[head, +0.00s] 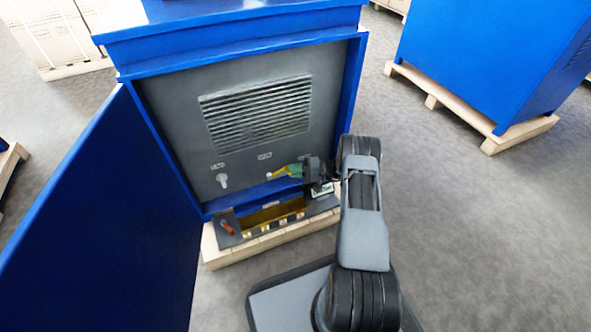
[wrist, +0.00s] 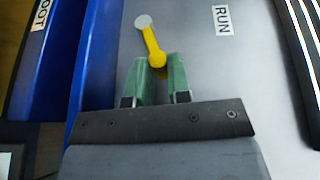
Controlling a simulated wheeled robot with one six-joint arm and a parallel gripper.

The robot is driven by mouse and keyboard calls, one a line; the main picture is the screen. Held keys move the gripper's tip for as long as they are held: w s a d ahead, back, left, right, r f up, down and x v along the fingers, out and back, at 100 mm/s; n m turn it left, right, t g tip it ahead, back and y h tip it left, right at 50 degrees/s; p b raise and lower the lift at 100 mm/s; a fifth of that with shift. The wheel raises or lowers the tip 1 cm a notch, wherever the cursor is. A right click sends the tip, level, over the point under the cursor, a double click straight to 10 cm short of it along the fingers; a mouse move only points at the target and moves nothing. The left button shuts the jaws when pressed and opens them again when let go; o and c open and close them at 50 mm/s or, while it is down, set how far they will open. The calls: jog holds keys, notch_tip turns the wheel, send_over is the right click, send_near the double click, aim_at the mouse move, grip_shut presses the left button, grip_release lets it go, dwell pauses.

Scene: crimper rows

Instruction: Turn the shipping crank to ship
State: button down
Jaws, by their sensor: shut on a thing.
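A yellow crank (head: 275,173) sits low on the grey panel of the open blue cabinet. Its pale round hub (wrist: 143,21) and yellow arm show in the wrist view, with the arm pointing right in the head view. A "RUN" label (wrist: 222,19) is above the hub. The knob is partly hidden between the fingers. A pale grey handle (head: 222,181) is further left, under a label too small to read.
The blue door (head: 105,225) stands open at left. Below the panel, a ledge has an orange-red lever (head: 228,228) and a yellow recess (head: 272,215). A slatted vent (head: 257,113) is above. Another blue cabinet (head: 495,55) stands on a pallet at right. Grey floor is clear at right.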

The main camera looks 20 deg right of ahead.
jog(key=shift+f, duration=0.1)
jog(key=c, duration=1.1)
grip_release()
jog(key=shift+w, duration=0.1)
jog(key=shift+o, duration=0.2)
jog(key=p+v, duration=0.2)
jog(key=v, duration=1.1)
jog(key=shift+d+p, duration=0.35)
jog(key=shift+d, duration=0.05)
